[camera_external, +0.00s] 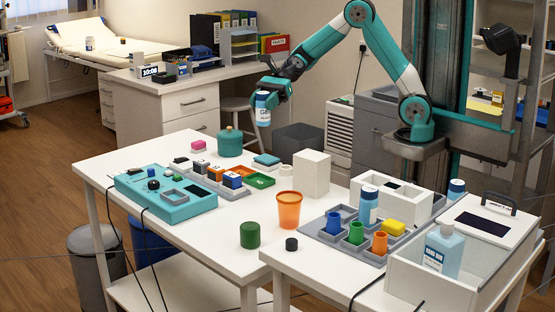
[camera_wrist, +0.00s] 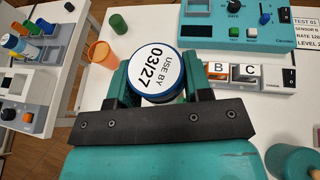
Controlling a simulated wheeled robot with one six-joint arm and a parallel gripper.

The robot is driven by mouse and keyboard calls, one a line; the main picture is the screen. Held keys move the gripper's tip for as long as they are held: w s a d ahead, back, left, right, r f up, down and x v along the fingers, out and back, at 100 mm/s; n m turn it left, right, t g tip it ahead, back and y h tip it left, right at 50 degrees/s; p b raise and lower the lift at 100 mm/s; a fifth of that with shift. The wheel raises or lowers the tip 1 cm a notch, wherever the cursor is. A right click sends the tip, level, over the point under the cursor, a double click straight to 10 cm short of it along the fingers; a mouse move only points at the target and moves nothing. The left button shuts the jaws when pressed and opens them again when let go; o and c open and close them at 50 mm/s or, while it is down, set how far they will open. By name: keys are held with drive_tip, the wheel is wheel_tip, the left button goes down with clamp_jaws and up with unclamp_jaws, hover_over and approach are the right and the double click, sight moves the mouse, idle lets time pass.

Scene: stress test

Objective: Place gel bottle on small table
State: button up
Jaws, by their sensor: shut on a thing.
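The gel bottle (camera_external: 262,112) is white and blue with a label reading "GE". It hangs upright in my gripper (camera_external: 268,90), in the air above the back of the left white table (camera_external: 110,168). In the wrist view, its round white top (camera_wrist: 154,70) reads "USE BY 03/27" and sits between the two fingers of my gripper (camera_wrist: 155,85). A second white table (camera_external: 283,262) stands at the front right. I cannot tell which one the task calls the small table.
The right table holds a grey tray of cups (camera_external: 315,228), another blue-white bottle (camera_external: 368,206) and a clear bin (camera_external: 405,278).

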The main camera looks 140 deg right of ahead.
drive_tip(key=w+a+n+g+y+b, duration=0.1)
drive_tip(key=w+a+n+y, duration=0.2)
drive_tip(key=w+a, duration=0.25)
drive_tip(key=shift+s+a+f+b, duration=0.15)
drive_tip(key=shift+f+b, duration=0.25)
drive_tip(key=shift+f, duration=2.9)
drive_tip(key=shift+s+f+b, duration=0.1)
drive_tip(key=shift+f+b, duration=0.3)
drive_tip(key=shift+f, duration=2.85)
drive_tip(key=shift+s+a+f+b, duration=0.15)
drive_tip(key=shift+f+b, duration=0.25)
drive_tip(key=shift+f, duration=2.9)
drive_tip(key=shift+f, duration=0.2)
drive_tip(key=o, duration=1.1)
drive_tip(key=shift+c, duration=0.2)
drive_tip(key=shift+r, duration=0.15)
